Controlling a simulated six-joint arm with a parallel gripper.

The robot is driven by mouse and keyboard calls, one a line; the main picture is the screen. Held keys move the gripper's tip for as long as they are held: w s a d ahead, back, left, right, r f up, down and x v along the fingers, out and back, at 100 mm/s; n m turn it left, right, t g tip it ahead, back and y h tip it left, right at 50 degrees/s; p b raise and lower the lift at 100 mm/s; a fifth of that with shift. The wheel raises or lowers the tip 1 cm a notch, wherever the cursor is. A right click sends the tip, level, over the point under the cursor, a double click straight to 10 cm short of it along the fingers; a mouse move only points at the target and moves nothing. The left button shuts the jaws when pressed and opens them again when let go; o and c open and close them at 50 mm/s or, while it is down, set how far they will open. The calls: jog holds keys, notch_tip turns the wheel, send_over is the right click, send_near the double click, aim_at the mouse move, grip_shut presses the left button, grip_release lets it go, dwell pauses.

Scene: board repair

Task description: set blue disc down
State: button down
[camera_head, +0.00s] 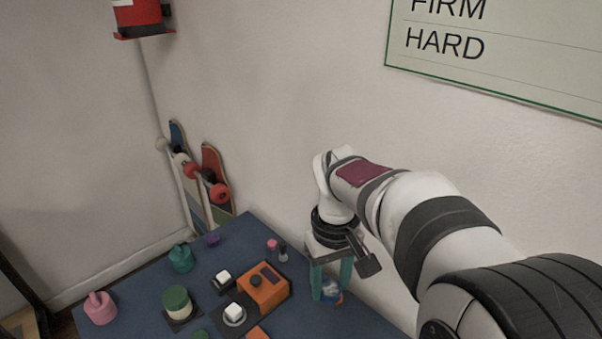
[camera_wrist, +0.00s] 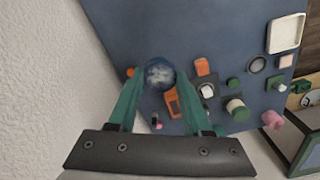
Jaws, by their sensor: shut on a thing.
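The blue disc (camera_head: 331,294), round with white and blue marbling, is held between the fingertips of my gripper (camera_head: 331,287) at the right end of the blue table. In the wrist view the disc (camera_wrist: 159,73) sits between the two teal fingertips of my gripper (camera_wrist: 158,82), which is shut on it. The fingers point down toward the table. I cannot tell whether the underside of the disc touches the tabletop.
The blue table (camera_head: 150,275) holds an orange box (camera_head: 266,294), a green-topped cylinder (camera_head: 176,304), a pink piece (camera_head: 100,308) and a teal piece (camera_head: 181,259). A white tray (camera_wrist: 300,29) shows in the wrist view. The wall is close beside my gripper. Bare tabletop lies beyond the disc.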

jog(key=s+d+r+m, duration=0.1)
jog(key=d+r+m, duration=0.3)
jog(key=d+r, duration=0.15)
jog(key=s+a+f+n, duration=0.2)
jog(key=a+f+n, duration=0.2)
jog(key=a+f, duration=0.3)
jog(key=s+a+f+n, duration=0.2)
jog(key=a+f+n, duration=0.2)
jog(key=a, duration=1.3)
jog(key=s+a+f+n, duration=0.2)
jog(key=a+f+n, duration=0.1)
jog(key=a+f, duration=0.8)
jog(key=shift+s+a+n, duration=0.15)
jog(key=shift+a+n, duration=0.25)
jog(key=shift+a, duration=0.45)
notch_tip(320, 180, down, 4)
jog(key=shift+a+f, duration=0.1)
jog(key=shift+f, duration=0.25)
jog(key=shift+f, duration=0.3)
jog(key=shift+c, duration=1.7)
grip_release()
jog(key=shift+s, duration=0.1)
